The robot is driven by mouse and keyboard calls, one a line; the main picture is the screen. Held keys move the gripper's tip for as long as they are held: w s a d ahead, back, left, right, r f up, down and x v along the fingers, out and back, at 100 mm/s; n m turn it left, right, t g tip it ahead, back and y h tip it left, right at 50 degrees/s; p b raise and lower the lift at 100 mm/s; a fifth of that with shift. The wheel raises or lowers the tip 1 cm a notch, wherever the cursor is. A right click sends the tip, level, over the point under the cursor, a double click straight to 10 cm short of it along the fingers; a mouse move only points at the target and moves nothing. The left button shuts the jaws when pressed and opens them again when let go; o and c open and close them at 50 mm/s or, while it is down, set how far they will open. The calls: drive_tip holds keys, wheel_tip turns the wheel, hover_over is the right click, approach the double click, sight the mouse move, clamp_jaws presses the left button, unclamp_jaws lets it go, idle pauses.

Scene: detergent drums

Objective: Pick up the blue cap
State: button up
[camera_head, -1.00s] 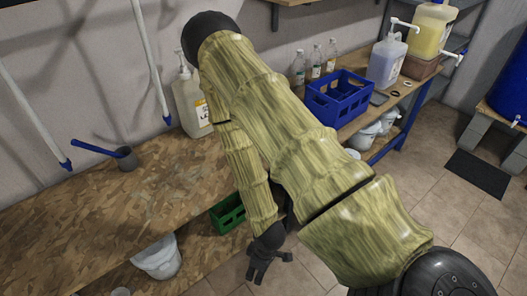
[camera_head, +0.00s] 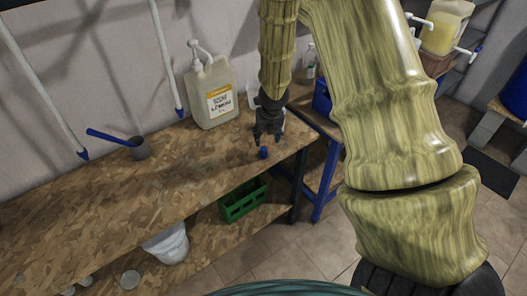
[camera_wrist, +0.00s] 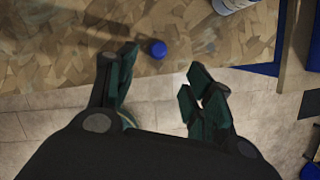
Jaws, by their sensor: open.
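The blue cap (camera_head: 263,153) lies on the wooden bench top (camera_head: 185,170), near its front edge toward the right end. My gripper (camera_head: 268,139) is above the cap, with its fingers pointing down. In the wrist view the cap (camera_wrist: 157,49) is ahead of and between the two spread fingers of my gripper (camera_wrist: 163,82), a little nearer the left finger. The fingers are open and empty, apart from the cap. Nothing hides the cap in the wrist view.
A large pump jug (camera_head: 211,95) stands behind the gripper on the bench. A green crate (camera_head: 243,200) and a white bucket (camera_head: 167,243) are on the lower shelf. The bench between cup and cap is clear.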

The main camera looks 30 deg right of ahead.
sight(264, 148)
drive_tip(key=b+x, duration=0.1)
drive_tip(key=x, duration=0.4)
drive_tip(key=shift+w+f+b, duration=0.1)
drive_tip(key=shift+b, duration=0.2)
drive_tip(key=shift+x, duration=2.65)
drive_tip(key=shift+w, duration=0.15)
drive_tip(key=c, duration=0.7)
